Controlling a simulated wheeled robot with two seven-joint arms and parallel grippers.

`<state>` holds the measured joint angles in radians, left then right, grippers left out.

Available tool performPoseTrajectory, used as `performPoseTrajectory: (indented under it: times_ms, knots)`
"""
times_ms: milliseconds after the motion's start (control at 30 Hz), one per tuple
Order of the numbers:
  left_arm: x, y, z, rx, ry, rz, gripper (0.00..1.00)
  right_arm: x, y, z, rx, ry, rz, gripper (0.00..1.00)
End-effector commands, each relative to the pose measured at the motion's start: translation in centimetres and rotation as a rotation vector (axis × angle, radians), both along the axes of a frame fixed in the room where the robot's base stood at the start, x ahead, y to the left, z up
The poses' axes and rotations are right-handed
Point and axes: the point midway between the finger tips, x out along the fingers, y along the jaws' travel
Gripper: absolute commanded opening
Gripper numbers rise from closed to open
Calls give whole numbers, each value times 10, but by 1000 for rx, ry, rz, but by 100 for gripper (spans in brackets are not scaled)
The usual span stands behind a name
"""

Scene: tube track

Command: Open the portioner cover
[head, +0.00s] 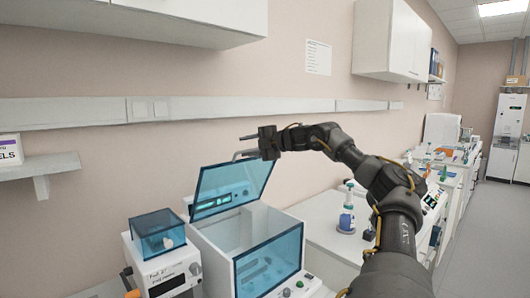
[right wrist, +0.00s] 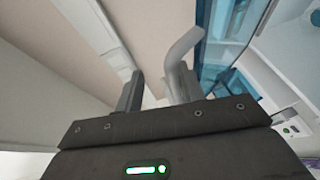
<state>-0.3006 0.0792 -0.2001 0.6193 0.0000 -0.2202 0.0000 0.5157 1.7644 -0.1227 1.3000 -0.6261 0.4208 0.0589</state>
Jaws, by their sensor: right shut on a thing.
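The portioner is a white box-shaped machine (head: 215,238) with a blue see-through front panel. Its blue see-through cover (head: 232,187) is raised and tilted up over the open white interior. My right gripper (head: 247,145) is at the top edge of the cover, shut on its grey handle (head: 240,154). In the right wrist view the bent grey handle (right wrist: 182,50) shows at the fingers, and the blue cover (right wrist: 207,60) lies to the right. The exact grip on the handle is partly hidden. My left gripper is not in view.
A smaller white device with a blue box top (head: 157,234) stands left of the portioner. A blue and white bottle (head: 346,218) stands on the bench to the right.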

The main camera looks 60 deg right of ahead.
Motion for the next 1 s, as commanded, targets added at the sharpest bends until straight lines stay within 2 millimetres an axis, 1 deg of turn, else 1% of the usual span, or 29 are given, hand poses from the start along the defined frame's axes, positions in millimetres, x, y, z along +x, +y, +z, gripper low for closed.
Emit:
performPoseTrajectory:
  times_ms: [33, 100, 200, 333, 500, 1000]
  knots:
    - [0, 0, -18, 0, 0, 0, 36, -13, -4, 4, -10, -22, -11, 32]
    - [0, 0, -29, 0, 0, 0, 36, -28, -6, 7, -9, -22, -13, 32]
    - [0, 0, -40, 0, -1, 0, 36, -48, -7, 13, -10, -21, -14, 32]
    - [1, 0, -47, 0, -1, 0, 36, -65, -8, 19, -9, -20, -13, 32]
    - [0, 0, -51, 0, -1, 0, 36, -73, -7, 20, -6, -14, -7, 32]
    - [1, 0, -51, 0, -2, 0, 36, -75, -7, 20, -4, -10, -6, 32]
